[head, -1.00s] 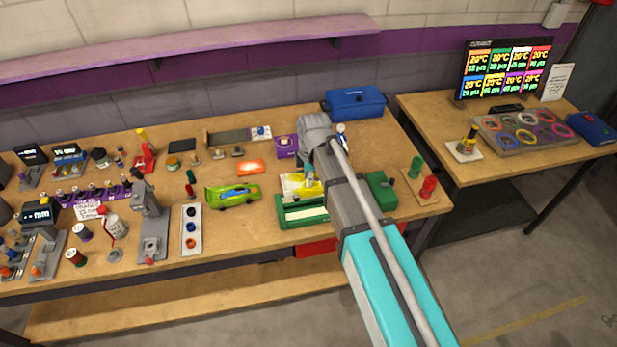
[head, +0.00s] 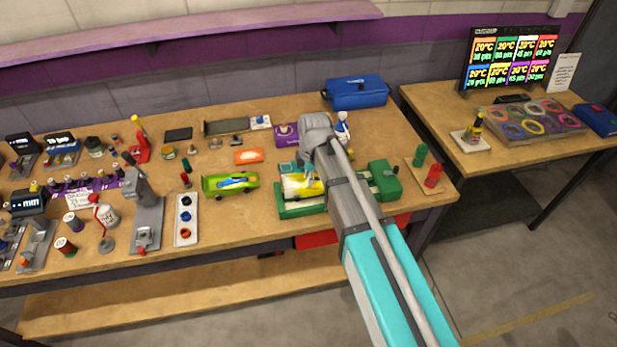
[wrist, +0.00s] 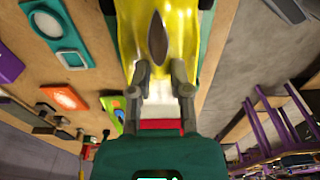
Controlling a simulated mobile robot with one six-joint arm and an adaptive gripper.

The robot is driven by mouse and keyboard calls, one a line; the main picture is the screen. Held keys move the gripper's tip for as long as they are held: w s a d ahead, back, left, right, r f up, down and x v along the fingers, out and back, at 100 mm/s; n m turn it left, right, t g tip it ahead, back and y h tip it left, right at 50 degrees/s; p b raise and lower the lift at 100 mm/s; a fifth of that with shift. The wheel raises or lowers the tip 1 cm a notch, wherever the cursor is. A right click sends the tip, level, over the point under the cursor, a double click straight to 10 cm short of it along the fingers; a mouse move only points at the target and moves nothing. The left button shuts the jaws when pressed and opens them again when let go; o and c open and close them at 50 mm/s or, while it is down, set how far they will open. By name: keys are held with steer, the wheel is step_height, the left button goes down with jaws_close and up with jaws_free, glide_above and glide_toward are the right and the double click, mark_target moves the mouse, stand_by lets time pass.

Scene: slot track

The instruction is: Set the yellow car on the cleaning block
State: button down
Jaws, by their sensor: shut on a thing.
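The yellow car (head: 296,188) shows in the head view over the green cleaning block (head: 287,213), whose pale top it largely covers. I cannot tell whether the car rests on the block or hangs just above it. My gripper (head: 309,176) is above the car, partly hidden by my arm. In the wrist view, my gripper (wrist: 161,82) has its two fingers shut on the yellow car (wrist: 173,22), with a pale part between them. A green edge of the block shows beside the car.
A green car (head: 231,183) stands left of the block. A green box (head: 383,178) is close on the right, with green and red bottles beyond. An orange tray (head: 248,156) and a purple box (head: 286,134) are behind. A blue case (head: 356,92) stands at the back.

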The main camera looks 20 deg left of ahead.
steer(key=shift+f+b, duration=0.8)
steer(key=shift+f, duration=0.2)
steer(key=shift+c, duration=2.4)
jaws_free()
steer(key=shift+r, duration=0.1)
step_height(320, 180, up, 8)
steer(key=p, duration=0.8)
steer(key=shift+r+p, duration=0.2)
steer(key=shift+p, duration=0.1)
steer(key=shift+d, duration=0.1)
